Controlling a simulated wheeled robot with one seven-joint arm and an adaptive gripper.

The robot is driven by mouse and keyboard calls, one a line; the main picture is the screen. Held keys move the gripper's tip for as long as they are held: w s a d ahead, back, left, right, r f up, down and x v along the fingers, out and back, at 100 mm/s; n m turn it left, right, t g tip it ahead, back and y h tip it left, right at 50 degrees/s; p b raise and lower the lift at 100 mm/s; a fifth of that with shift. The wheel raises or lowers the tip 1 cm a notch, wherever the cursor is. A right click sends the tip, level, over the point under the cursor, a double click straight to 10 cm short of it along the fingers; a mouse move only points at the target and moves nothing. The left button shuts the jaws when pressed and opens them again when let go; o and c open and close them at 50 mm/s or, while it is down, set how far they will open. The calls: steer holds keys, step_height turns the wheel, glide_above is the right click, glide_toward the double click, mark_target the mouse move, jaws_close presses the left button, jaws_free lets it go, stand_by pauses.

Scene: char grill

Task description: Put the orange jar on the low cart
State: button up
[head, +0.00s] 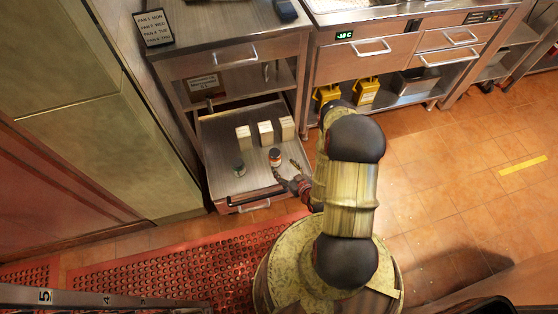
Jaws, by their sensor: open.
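The orange jar (275,157), small with a white band and a dark top, stands upright on a low metal surface with a front handle. This surface looks like the low cart (218,137). My gripper (285,169) is open just to the right and front of the jar, its fingers pointing toward it. The gap between the jar and the fingertips is too small to judge. Part of the gripper is hidden behind my arm.
A dark green jar (239,168) stands left of the orange jar. Several pale boxes, one here (265,133), stand behind them. A steel counter (225,45) rises behind. Yellow containers (367,91) sit on a shelf to the right. Tiled floor (450,190) is clear at right.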

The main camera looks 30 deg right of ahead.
steer(key=shift+v, duration=1.25)
steer(key=w+d+r+n+g+h, duration=0.1)
steer(key=w+d+r+g, duration=0.15)
steer(key=w+r, duration=0.75)
steer(key=w+d+r+n+g, duration=0.1)
steer(key=w+d+r, duration=0.45)
steer(key=r, duration=0.75)
steer(key=w+a+r+g, duration=0.1)
steer(key=a+r, duration=0.1)
steer(key=r, duration=0.5)
steer(key=a+r, duration=0.3)
steer(key=r, duration=0.4)
steer(key=s+a+r+m+g, duration=0.1)
steer(key=s+a+r, duration=0.45)
steer(key=r, duration=0.35)
steer(key=s+a+r+m+g, duration=0.1)
steer(key=s+a+r, duration=0.4)
steer(key=r, duration=0.5)
steer(key=s+a+r, duration=0.2)
steer(key=s+a, duration=0.1)
steer(key=s, duration=0.4)
steer(key=s+a+r+g, duration=0.1)
steer(key=s+a+r, duration=0.1)
steer(key=s, duration=0.6)
steer(key=s+a+r+y, duration=0.1)
steer(key=s+a+r, duration=0.1)
steer(key=s, duration=0.6)
steer(key=shift+a, duration=0.9)
